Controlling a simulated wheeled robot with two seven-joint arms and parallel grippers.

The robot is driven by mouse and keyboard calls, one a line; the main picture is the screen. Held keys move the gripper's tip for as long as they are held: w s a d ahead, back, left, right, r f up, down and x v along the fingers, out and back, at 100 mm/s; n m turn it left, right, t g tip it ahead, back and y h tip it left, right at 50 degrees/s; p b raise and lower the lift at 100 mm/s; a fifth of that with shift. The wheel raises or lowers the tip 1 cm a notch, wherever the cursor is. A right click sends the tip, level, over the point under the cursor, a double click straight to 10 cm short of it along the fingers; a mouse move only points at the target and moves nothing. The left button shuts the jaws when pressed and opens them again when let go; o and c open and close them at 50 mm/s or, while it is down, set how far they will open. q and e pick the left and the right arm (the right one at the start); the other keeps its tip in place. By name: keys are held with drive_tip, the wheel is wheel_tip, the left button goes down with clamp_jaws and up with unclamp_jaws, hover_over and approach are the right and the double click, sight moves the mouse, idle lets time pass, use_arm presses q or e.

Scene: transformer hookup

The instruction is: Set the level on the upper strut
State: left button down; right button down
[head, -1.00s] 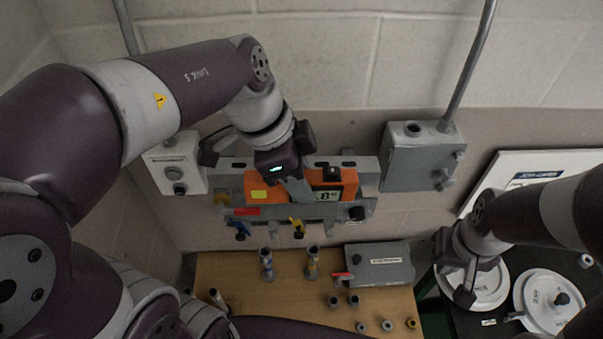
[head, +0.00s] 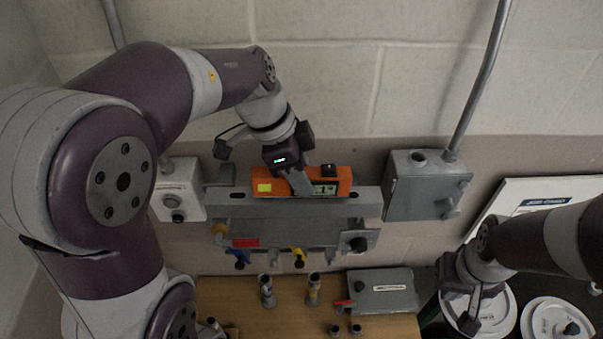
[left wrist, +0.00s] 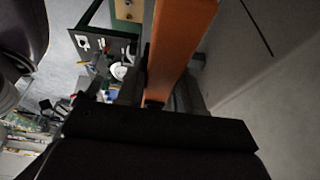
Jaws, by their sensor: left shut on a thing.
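The orange level (head: 320,174), with a yellow label and a small display, is held in my left gripper (head: 300,184). It lies roughly horizontal along the top of the grey upper strut (head: 362,201). I cannot tell if its underside touches the strut. In the left wrist view the level (left wrist: 181,38) runs away from the dark gripper parts. A gripper finger hides part of its front. My right gripper (head: 464,302) hangs at the right, away from the strut; its jaw opening is unclear.
Grey boxes (head: 428,186) and (head: 178,189) flank the strut. Below it is a grey panel with a red label and blue and yellow handles (head: 298,254). Fittings and a grey box (head: 381,291) stand on the wooden table (head: 235,289). White discs (head: 555,318) lie at the right.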

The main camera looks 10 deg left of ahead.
use_arm(q)
drive_tip(key=shift+s+f, duration=0.1)
drive_tip(key=shift+s, duration=0.35)
drive_tip(key=c, duration=0.6)
unclamp_jaws()
drive_tip(key=shift+w, duration=0.3)
drive_tip(key=shift+c, duration=0.2)
use_arm(e)
drive_tip(key=shift+s, duration=0.15)
use_arm(q)
drive_tip(key=shift+s, duration=0.1)
use_arm(e)
drive_tip(key=shift+s, duration=0.1)
use_arm(q)
drive_tip(key=b+v, duration=0.2)
drive_tip(key=v, duration=1)
drive_tip(key=shift+a+r+b, duration=0.15)
drive_tip(key=shift+r+b, duration=0.1)
drive_tip(key=shift+b, duration=0.15)
use_arm(e)
wheel_tip(320, 180, down, 3)
drive_tip(key=shift+r, duration=0.1)
